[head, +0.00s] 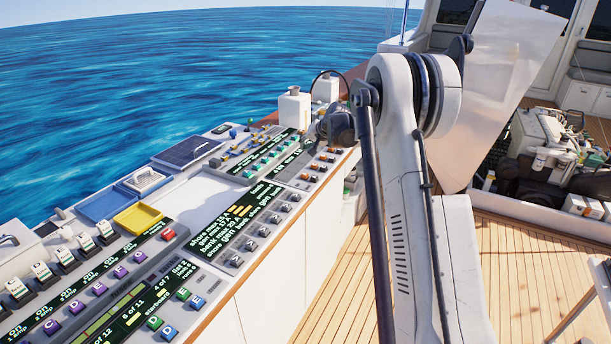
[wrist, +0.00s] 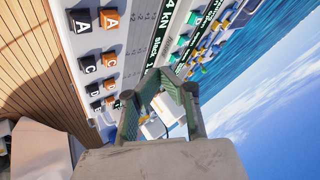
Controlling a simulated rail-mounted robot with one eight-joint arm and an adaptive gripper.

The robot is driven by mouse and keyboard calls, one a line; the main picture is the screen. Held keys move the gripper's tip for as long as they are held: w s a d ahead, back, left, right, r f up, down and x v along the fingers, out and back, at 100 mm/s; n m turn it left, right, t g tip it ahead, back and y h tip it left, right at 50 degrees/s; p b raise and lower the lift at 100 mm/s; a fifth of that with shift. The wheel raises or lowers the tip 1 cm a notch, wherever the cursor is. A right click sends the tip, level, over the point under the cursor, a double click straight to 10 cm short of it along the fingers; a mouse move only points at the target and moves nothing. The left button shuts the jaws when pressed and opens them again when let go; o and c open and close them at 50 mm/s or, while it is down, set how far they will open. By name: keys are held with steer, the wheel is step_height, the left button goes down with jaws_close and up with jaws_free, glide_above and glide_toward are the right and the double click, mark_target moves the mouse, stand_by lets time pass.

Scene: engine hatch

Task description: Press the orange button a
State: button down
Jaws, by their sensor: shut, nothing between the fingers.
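In the wrist view an orange button marked A (wrist: 110,18) sits on the grey console panel, beside a black button with the same letter (wrist: 82,21). My gripper (wrist: 162,72) is shut and empty, with its fingertips together. It is apart from the orange A button, which lies up and to the left of the tips in that view. In the head view my gripper (head: 311,143) hangs over the far end of the console, close to small orange buttons (head: 314,179). Their letters are too small to read there.
More orange and black buttons (wrist: 91,90) stand in rows near the A pair. The console (head: 208,190) also carries switches, displays, a yellow tray (head: 138,218) and a blue tray (head: 103,205). White bottles (head: 294,108) stand behind my gripper. The wooden deck (head: 335,285) is open at right.

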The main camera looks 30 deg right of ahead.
mark_target(305, 174)
steer(key=shift+f, duration=0.1)
step_height(305, 174, down, 8)
steer(key=b, duration=0.3)
steer(key=shift+r, duration=0.2)
steer(key=shift+f+b, duration=0.5)
steer(key=shift+b, duration=0.05)
steer(key=shift+f, duration=0.1)
stand_by(1.0)
steer(key=shift+f+b, duration=0.35)
steer(key=shift+b, duration=0.15)
steer(key=shift+f+b, duration=0.55)
steer(key=shift+f, duration=0.2)
stand_by(1.0)
steer(key=shift+r, duration=0.1)
steer(key=shift+r+p, duration=0.4)
steer(key=shift+r, duration=0.7)
